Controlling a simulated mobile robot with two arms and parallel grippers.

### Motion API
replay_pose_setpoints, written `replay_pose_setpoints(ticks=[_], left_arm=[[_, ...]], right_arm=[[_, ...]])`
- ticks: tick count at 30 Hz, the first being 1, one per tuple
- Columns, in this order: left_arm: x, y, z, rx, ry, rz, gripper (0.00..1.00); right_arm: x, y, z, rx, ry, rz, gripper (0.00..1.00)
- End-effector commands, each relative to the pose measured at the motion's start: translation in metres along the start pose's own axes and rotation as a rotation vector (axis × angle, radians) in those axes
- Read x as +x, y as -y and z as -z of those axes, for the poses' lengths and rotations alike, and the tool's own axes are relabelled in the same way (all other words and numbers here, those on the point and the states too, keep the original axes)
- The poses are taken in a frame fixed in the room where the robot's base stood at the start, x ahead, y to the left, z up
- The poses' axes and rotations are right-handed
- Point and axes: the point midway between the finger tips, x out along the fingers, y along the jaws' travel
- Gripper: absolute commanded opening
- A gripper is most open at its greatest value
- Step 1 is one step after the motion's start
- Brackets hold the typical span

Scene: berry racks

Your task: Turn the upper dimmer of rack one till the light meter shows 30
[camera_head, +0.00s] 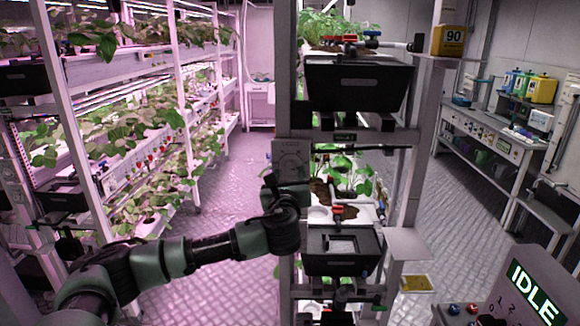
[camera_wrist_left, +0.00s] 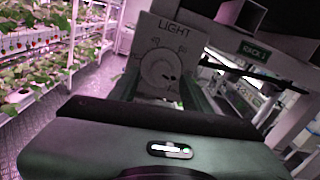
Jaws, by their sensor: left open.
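The upper dimmer is a round pale knob (camera_wrist_left: 160,71) on a grey panel marked LIGHT (camera_wrist_left: 172,32), with a scale around it. In the head view the panel (camera_head: 290,150) is fixed to the front left post of the near rack (camera_head: 283,60). A yellow box (camera_head: 453,41), apparently the light meter, shows 90 at the rack's upper right. My left gripper (camera_head: 286,188) is at the panel's lower edge. In the wrist view its open fingers (camera_wrist_left: 160,88) stand on either side of the knob; I cannot tell whether they touch it. My right gripper is not in view.
Black bins (camera_head: 358,85) sit on the rack, with plants between them. A panel reading IDLE (camera_head: 533,293) is at the lower right. A planted shelf (camera_head: 130,65) runs along the left, a workbench (camera_head: 490,140) along the right.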

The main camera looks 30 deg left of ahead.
Motion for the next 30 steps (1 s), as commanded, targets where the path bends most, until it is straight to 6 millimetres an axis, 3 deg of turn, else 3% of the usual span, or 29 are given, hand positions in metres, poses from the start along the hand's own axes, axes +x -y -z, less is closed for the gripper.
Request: replay_pose_setpoints(ticks=[6, 16, 21, 30], left_arm=[[0.021, 0.001, 0.0, -0.001, -0.002, 0.0, 0.48], [0.024, 0.001, 0.001, -0.002, -0.002, 0.001, 0.48], [0.024, 0.001, 0.001, -0.002, -0.002, 0.001, 0.01], [0.024, 0.001, 0.002, -0.021, -0.002, 0.002, 0.0]], right_arm=[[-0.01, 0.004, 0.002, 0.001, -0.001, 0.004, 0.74], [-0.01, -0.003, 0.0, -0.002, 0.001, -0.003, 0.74], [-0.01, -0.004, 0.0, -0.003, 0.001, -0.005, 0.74], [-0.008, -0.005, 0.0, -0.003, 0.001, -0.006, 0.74]])
